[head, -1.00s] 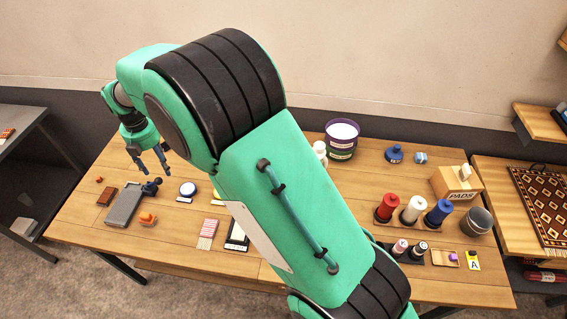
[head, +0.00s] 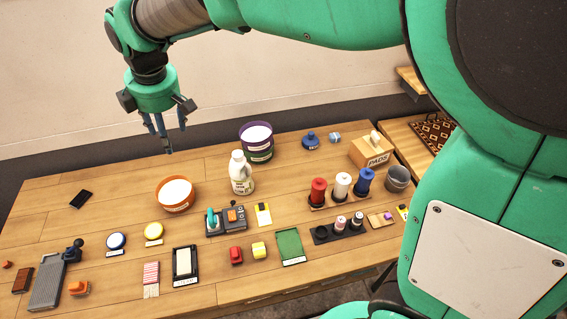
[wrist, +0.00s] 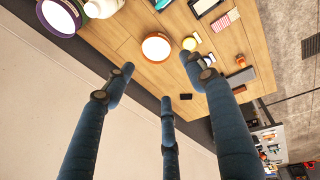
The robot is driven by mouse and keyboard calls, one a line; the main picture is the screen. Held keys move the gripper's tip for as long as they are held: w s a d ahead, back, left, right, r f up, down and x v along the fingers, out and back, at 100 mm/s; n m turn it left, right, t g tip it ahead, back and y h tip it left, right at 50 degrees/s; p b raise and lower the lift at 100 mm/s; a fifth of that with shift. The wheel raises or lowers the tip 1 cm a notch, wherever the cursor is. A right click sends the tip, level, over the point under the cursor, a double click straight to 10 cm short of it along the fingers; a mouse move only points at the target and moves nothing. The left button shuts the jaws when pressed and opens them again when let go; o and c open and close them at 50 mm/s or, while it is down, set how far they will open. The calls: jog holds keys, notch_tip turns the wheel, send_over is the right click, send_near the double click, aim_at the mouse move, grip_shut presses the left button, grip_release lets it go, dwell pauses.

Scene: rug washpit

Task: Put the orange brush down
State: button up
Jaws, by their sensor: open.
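The orange brush (head: 79,288) rests on the wooden table (head: 120,200) at the front left, just right of a long grey tray (head: 48,283). It also shows small in the wrist view (wrist: 240,63). My gripper (head: 168,138) is open and empty. It hangs high over the back of the table, well away from the brush, with its fingers spread. In the wrist view the fingers (wrist: 158,95) have nothing between them.
An orange bowl (head: 175,194), a white jug (head: 241,172) and a purple tub (head: 257,140) stand near the back. Round yellow and blue pads, spools (head: 341,185) and a wooden pads box (head: 371,150) are spread about. Bare wood shows at the back left.

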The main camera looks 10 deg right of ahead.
jog(key=s+d+r+m+t, duration=0.1)
jog(key=s+d+r+m, duration=0.15)
jog(key=d, duration=0.45)
jog(key=s+d+r+m, duration=0.1)
jog(key=s+d+m, duration=0.3)
jog(key=d, duration=0.3)
jog(key=s+d+r+m+t, duration=0.1)
jog(key=s+d+r+m, duration=0.2)
jog(key=d, duration=0.5)
jog(key=s+d+f+m+t+h, duration=0.1)
jog(key=s+d+f+m, duration=0.3)
jog(key=s+d+m, duration=0.5)
jog(key=s+d, duration=0.4)
jog(key=s, duration=0.3)
jog(key=shift+s+f, duration=0.15)
jog(key=shift+f, duration=0.05)
jog(key=shift+d, duration=0.1)
notch_tip(320, 180, down, 7)
jog(key=b, duration=0.6)
jog(key=shift+r+b, duration=0.2)
jog(key=shift+b, duration=0.1)
